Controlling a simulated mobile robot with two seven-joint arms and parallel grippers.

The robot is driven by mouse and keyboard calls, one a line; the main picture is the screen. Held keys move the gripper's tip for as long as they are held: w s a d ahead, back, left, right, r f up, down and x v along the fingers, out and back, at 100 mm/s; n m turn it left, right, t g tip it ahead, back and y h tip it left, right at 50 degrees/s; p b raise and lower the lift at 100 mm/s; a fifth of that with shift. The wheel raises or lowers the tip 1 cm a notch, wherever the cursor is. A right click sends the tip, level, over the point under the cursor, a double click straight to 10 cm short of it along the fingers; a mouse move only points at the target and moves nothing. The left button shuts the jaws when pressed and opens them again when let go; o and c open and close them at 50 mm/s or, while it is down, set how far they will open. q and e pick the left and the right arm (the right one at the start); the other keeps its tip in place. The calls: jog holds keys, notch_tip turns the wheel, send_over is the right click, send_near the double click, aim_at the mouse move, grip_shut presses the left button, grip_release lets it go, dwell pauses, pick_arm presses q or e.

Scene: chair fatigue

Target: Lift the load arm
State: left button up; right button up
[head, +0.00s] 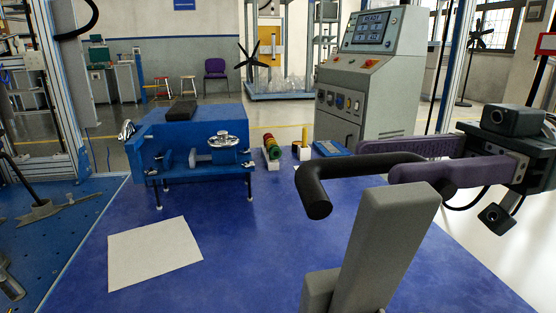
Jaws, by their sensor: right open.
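A thick black bent bar (345,172), which looks like the load arm's handle, is at right of centre in the head view. Its near end turns down toward me and its other end runs right. My right gripper (381,161) has purple fingers and comes in from the right. It is open, with one finger behind the bar and the other in front of its right end. The bar lies between the fingers; I cannot tell whether they touch it. A grey block-shaped post (385,245) stands below the bar. How the bar is supported is hidden. My left gripper is not in view.
A grey control cabinet (360,88) stands behind.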

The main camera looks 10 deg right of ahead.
aim_at(326, 168)
jog(key=a, duration=0.6)
jog(key=shift+a, duration=0.35)
jog(key=shift+c, duration=0.3)
grip_shut()
dwell(0.7)
